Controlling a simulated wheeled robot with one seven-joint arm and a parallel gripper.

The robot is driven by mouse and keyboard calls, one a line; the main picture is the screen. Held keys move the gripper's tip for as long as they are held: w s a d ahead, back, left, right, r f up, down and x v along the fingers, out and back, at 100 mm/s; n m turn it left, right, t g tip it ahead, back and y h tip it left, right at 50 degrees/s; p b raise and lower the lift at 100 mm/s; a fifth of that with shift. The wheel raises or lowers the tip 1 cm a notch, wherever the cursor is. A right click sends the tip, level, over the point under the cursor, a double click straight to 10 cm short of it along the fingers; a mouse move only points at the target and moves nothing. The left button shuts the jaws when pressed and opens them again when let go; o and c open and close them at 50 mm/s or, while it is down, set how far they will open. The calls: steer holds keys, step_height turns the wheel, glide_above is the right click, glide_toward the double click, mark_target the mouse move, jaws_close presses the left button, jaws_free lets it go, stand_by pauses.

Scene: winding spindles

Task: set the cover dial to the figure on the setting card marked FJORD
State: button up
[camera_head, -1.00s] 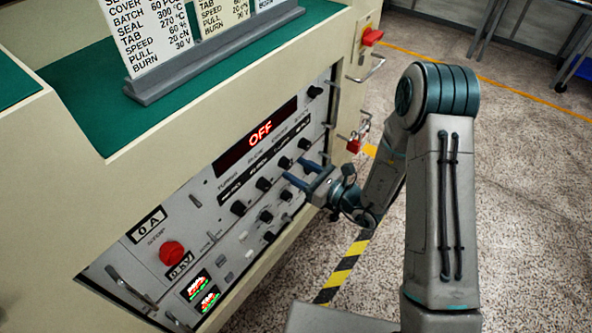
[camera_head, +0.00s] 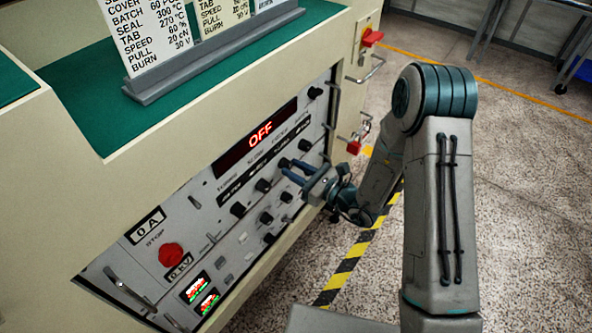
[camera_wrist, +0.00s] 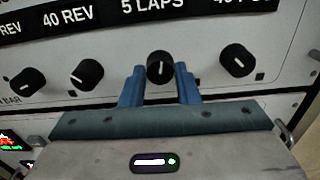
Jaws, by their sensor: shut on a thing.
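My gripper (camera_head: 292,168) is at the right part of the panel, in the row of black knobs under the lit display. In the wrist view its two blue fingers (camera_wrist: 160,72) are shut on the black cover dial (camera_wrist: 160,67), one on each side. The dial's white pointer line stands about upright. The strip window above it reads 5 LAPS (camera_wrist: 152,6).
Other knobs flank the dial closely, one on the left (camera_wrist: 87,74) and one on the right (camera_wrist: 237,60). The display (camera_head: 257,135) reads OFF. A red stop button (camera_head: 171,254) is lower left. A red padlock (camera_head: 353,147) and handles are at the panel's right.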

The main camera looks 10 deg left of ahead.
steer(key=n+b, duration=0.1)
steer(key=n, duration=0.1)
steer(key=n+b, duration=0.4)
steer(key=shift+f, duration=0.25)
steer(key=n+b, duration=0.3)
steer(key=shift+n, duration=0.3)
steer(key=shift+r+n+b, duration=0.15)
steer(key=shift+n+b, duration=0.75)
steer(key=shift+b, duration=0.2)
steer(key=o, duration=1)
steer(key=shift+c, duration=0.2)
steer(key=shift+d+r, duration=0.1)
steer(key=p+v, duration=0.3)
steer(key=v, duration=1)
steer(key=shift+s+d, duration=0.25)
steer(key=shift+d, duration=0.05)
